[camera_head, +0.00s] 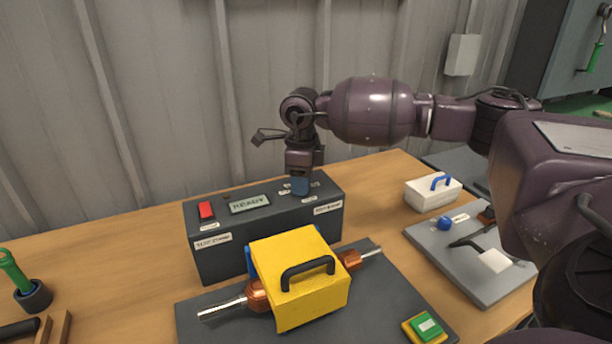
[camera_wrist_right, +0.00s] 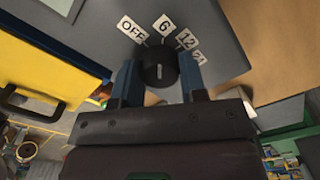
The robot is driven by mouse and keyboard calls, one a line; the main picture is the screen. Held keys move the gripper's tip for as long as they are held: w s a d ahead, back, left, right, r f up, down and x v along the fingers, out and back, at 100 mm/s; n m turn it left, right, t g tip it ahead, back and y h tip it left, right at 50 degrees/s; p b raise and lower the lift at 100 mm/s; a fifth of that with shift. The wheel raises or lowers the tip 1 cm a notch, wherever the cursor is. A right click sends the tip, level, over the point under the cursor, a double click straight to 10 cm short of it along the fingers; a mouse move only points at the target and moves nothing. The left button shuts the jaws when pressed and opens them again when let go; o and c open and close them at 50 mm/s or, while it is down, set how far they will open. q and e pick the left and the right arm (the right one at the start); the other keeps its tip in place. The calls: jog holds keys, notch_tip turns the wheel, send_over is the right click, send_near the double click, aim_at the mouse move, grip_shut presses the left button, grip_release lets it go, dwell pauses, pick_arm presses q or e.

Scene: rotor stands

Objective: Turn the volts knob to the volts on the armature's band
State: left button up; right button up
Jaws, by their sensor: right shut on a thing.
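The volts knob (camera_wrist_right: 158,66) is a round black knob on the dark test stand (camera_wrist_right: 211,44), with labels OFF, 6, 12 and a partly hidden 24 around it. My right gripper (camera_wrist_right: 158,78) has its two blue fingers shut on the knob from both sides. Which label the knob points to I cannot tell. In the head view the right gripper (camera_head: 300,185) points down onto the stand's top and hides the knob. The armature (camera_head: 257,296), copper with a steel shaft, lies under a yellow cover (camera_head: 300,265); its band cannot be made out. My left gripper is out of view.
The stand has a red switch (camera_head: 206,210) and a display (camera_head: 250,204) that seems to read READY. A green button (camera_head: 428,326) is at the mat's front right. A white box (camera_head: 433,194) and a grey board (camera_head: 470,270) stand to the right.

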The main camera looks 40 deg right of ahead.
jog(key=shift+r+m+p, duration=0.3)
jog(key=shift+m+p, duration=0.2)
jog(key=shift+m, duration=0.5)
jog(key=m+p, duration=0.1)
jog(key=m, duration=0.1)
jog(key=shift+m, duration=0.3)
jog(key=shift+m+p, duration=0.85)
jog(key=shift+m, duration=0.35)
jog(key=shift+f+m+p, duration=0.1)
jog(key=shift+m+p, duration=0.2)
jog(key=shift+m, duration=0.7)
jog(key=shift+f, duration=0.1)
jog(key=o, duration=0.9)
